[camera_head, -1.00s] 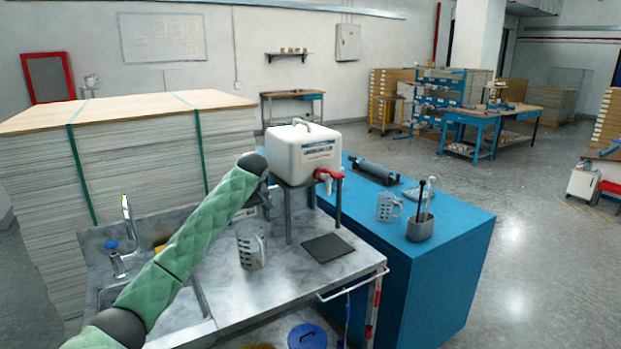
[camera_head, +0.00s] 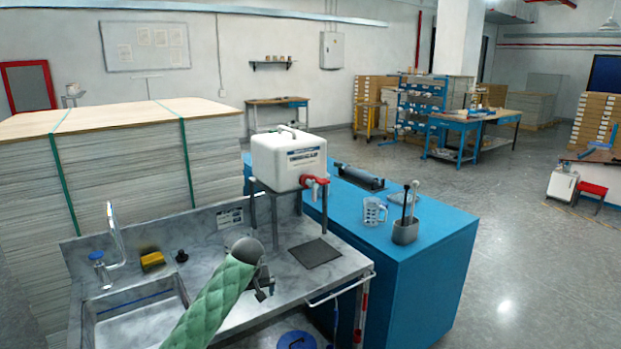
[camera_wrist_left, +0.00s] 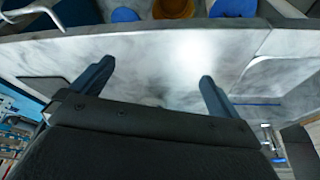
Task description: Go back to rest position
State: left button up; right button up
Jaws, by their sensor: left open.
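My left arm, in a green quilted sleeve, comes in from the bottom of the head view. Its gripper (camera_head: 263,290) is over the grey marble counter (camera_head: 325,284), in front of the white canister's stand. In the left wrist view the two fingers of this gripper (camera_wrist_left: 155,85) are spread, with nothing between them and marble behind. The white canister (camera_head: 288,160) with a red tap stands on a metal stand. A clear measuring jug (camera_head: 373,211) stands on the blue cabinet. My right gripper is not in view.
A sink (camera_head: 138,318) with a tap (camera_head: 115,235) is at the left, a yellow sponge (camera_head: 152,261) beside it. A dark mat (camera_head: 315,253) lies right of my gripper. A grey pot (camera_head: 405,231) with tools stands on the blue cabinet (camera_head: 440,235). Open floor lies to the right.

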pick_arm(q)
jog(key=s+d+f+m+h, duration=0.1)
jog(key=s+f+m, duration=0.1)
jog(key=s+f, duration=0.8)
jog(key=s+d+f+m+h, duration=0.1)
jog(key=s+f, duration=0.3)
jog(key=s, duration=1.1)
jog(key=s+a+m, duration=0.1)
jog(key=s+a, duration=0.2)
jog(key=s, duration=1.1)
jog(key=s+a+m, duration=0.1)
jog(key=s+a, duration=0.2)
jog(key=s, duration=1)
notch_tip(320, 180, down, 24)
jog(key=w+d+g, duration=0.1)
jog(key=w+d, duration=0.1)
jog(key=s+f, duration=0.4)
jog(key=f, duration=0.7)
jog(key=s+f, duration=0.4)
jog(key=f, duration=0.7)
jog(key=shift+d+g, duration=0.35)
jog(key=shift+g, duration=0.05)
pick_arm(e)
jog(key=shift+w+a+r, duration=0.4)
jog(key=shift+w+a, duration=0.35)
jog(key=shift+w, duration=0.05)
pick_arm(q)
jog(key=shift+s, duration=0.1)
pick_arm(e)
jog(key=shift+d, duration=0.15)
